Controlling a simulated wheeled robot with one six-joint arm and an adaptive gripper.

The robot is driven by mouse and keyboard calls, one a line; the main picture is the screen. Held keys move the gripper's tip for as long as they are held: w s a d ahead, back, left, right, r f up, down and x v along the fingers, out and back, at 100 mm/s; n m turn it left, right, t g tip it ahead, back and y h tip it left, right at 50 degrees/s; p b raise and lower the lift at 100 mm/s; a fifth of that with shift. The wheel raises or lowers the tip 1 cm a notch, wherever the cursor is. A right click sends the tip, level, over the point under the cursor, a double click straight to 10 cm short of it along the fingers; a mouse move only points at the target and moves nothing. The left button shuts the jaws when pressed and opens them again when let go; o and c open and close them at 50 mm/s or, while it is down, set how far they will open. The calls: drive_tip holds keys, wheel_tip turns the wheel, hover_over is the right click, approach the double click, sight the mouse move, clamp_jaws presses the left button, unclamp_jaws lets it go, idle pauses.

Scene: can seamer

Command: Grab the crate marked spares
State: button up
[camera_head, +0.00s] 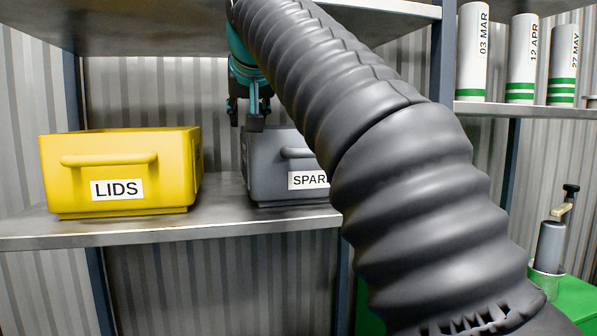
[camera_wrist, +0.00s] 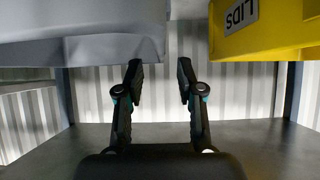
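The grey crate marked SPARES (camera_head: 266,170) sits on the middle shelf, to the right of the yellow crate. Its label reads "SPAR", with the rest hidden behind my arm, as is its right side. A handle bar shows on its front. In the wrist view the grey crate (camera_wrist: 85,48) fills the upper left. My gripper (camera_head: 246,119) points down near the crate's top left, overlapping its left edge in the head view. In the wrist view my gripper's two fingers (camera_wrist: 159,72) stand apart with nothing between them.
A yellow crate marked LIDS (camera_head: 120,172) stands left on the same shelf (camera_head: 190,226); it also shows in the wrist view (camera_wrist: 275,38). An upper shelf (camera_head: 120,22) hangs overhead. White canisters (camera_head: 472,55) stand on the right shelf. A gap separates the two crates.

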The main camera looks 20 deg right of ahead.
drive_tip(key=x, duration=0.5)
drive_tip(key=shift+f+b, duration=0.15)
drive_tip(key=shift+b, duration=0.2)
drive_tip(key=shift+c, duration=0.2)
clamp_jaws()
